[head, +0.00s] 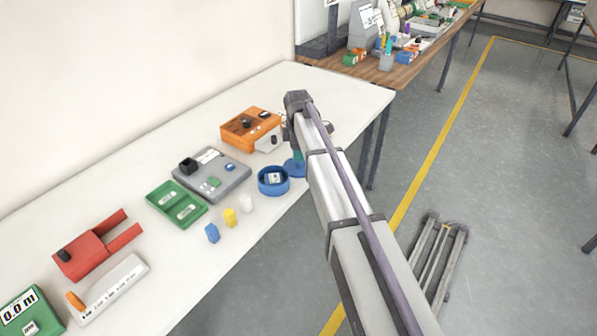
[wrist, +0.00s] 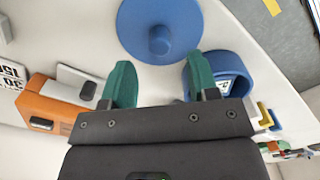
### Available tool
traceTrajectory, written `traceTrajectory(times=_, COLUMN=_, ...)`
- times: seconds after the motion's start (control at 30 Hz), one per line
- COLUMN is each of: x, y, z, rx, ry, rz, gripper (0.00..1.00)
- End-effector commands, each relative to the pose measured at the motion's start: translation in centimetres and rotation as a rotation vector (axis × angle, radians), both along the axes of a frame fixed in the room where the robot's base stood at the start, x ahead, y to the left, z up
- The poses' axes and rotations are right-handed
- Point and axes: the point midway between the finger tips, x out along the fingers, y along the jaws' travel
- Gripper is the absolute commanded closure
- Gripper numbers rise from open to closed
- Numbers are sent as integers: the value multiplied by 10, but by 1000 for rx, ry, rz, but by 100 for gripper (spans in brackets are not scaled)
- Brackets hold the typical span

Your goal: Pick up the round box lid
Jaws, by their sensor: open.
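The round box lid (wrist: 160,22) is a flat blue disc with a round knob at its middle. It lies on the white table, ahead of my gripper (wrist: 161,78) in the wrist view. My gripper is open and empty, its two green fingers apart, with the knob beyond the gap between them. In the head view the lid (head: 294,168) shows beside the round blue box, partly hidden by my arm. The open round box (wrist: 215,72) is right of the fingers in the wrist view; it also shows in the head view (head: 273,187) with a pale item inside.
An orange device (head: 250,130) stands behind the box, with a grey device (head: 212,176) and a green tray (head: 177,205) to the left. Small blue, yellow and white pieces (head: 230,218) stand near the table's front edge. The table's far right corner is bare.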

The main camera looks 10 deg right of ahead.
Motion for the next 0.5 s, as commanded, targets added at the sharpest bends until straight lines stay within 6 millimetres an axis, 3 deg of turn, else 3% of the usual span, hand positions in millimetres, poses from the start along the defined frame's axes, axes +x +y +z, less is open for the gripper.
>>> traceTrajectory(times=0.03, x=-1, y=-1, z=-15, rx=0, ry=0, rz=0, gripper=46)
traceTrajectory(times=0.2, x=-1, y=-3, z=-48, rx=0, ry=0, rz=-1, gripper=46)
traceTrajectory(times=0.47, x=-1, y=-3, z=-46, rx=0, ry=0, rz=0, gripper=46)
traceTrajectory(times=0.5, x=-1, y=-3, z=-46, rx=0, ry=0, rz=0, gripper=49)
